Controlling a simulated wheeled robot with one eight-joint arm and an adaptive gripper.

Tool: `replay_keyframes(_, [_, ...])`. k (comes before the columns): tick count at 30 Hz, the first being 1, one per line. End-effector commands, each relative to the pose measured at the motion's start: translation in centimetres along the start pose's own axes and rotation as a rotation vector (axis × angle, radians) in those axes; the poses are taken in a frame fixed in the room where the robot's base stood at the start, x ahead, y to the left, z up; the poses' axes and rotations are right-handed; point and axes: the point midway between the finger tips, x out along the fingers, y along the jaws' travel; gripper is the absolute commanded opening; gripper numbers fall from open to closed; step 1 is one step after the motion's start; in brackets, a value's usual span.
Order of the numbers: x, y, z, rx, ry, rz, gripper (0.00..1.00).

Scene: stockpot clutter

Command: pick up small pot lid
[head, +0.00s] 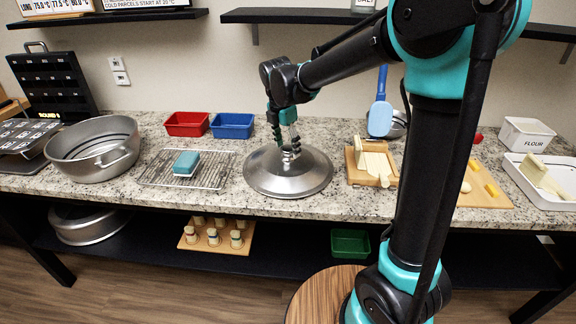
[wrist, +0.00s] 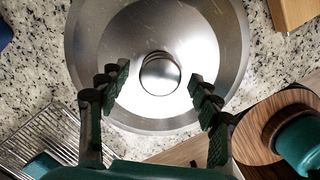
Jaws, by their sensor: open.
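The small pot lid (head: 288,181) is a round silver metal lid lying on the granite counter, in the middle of the head view. In the wrist view the lid (wrist: 118,50) fills the upper middle, with its round shiny knob (wrist: 160,73) near the centre. My gripper (head: 288,149) is above the lid, pointing down. In the wrist view my gripper (wrist: 158,82) is open, with one finger on each side of the knob and nothing held. In the head view the fingers partly hide the knob. I cannot tell the exact height of the fingertips over the lid.
A wire rack (head: 153,180) with a blue-green sponge (head: 186,162) lies left of the lid, beyond it a large pot (head: 95,150). Red (head: 187,124) and blue (head: 233,126) bins stand behind. A wooden board (head: 355,177) with a pale block lies close on the right.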

Motion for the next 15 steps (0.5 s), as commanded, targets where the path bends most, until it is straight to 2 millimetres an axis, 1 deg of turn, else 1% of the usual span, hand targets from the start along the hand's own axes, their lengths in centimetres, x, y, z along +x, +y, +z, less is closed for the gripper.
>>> replay_keyframes(1, [0.8, 0.0, 0.0, 0.001, 0.000, 0.000, 0.64])
replay_keyframes(5, [2.0, 0.0, 0.0, 0.001, 0.000, 0.000, 0.64])
replay_keyframes(13, [2.2, 0.0, 0.0, 0.000, 0.000, 0.000, 0.64])
replay_keyframes(14, [2.2, 0.0, 0.0, 0.000, 0.000, 0.000, 0.61])
replay_keyframes(15, [2.2, 0.0, 0.0, 0.000, 0.000, 0.000, 0.56])
